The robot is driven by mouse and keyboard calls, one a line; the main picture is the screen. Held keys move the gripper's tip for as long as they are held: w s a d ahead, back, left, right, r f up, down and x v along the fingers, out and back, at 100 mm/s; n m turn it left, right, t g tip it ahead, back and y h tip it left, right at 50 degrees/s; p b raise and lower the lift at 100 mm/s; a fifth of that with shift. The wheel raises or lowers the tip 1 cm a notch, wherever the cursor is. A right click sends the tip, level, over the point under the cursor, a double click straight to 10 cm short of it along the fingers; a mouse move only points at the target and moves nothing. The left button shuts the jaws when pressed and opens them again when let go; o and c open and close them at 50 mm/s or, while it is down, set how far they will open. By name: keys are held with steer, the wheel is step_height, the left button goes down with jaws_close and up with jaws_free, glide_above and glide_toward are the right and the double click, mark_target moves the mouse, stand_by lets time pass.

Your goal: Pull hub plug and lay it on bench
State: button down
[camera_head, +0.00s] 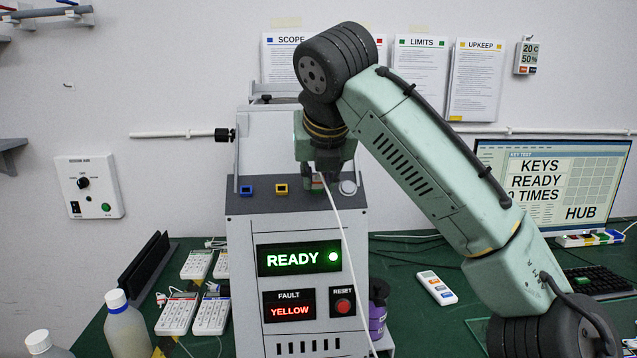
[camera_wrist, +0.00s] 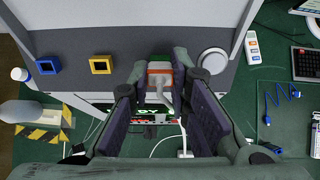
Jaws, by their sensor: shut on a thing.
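The hub (camera_head: 300,225) is a grey cabinet with a dark sloped top, a green READY display and a red FAULT YELLOW display. Its top carries a blue socket (camera_head: 246,190) and a yellow socket (camera_head: 281,189), both empty. My gripper (camera_head: 318,176) points down at the top, right of the yellow socket. In the wrist view its fingers are shut on a small pale plug (camera_wrist: 159,83) with an orange-red band. A white cable (camera_head: 340,235) runs from it down the hub's front. Whether the plug is still seated is hidden by the fingers. The green bench (camera_head: 405,315) lies around the hub.
Several white keypads (camera_head: 177,312) and a white bottle (camera_head: 125,325) stand left of the hub. A purple bottle (camera_head: 378,310) is close on its right. A white remote-like keypad (camera_head: 437,287) lies on the right bench, near a monitor (camera_head: 550,185). A round white knob (camera_wrist: 212,61) is beside my right finger.

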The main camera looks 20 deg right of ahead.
steer(key=shift+r, duration=0.1)
stand_by(0.4)
steer(key=shift+v, duration=2.9)
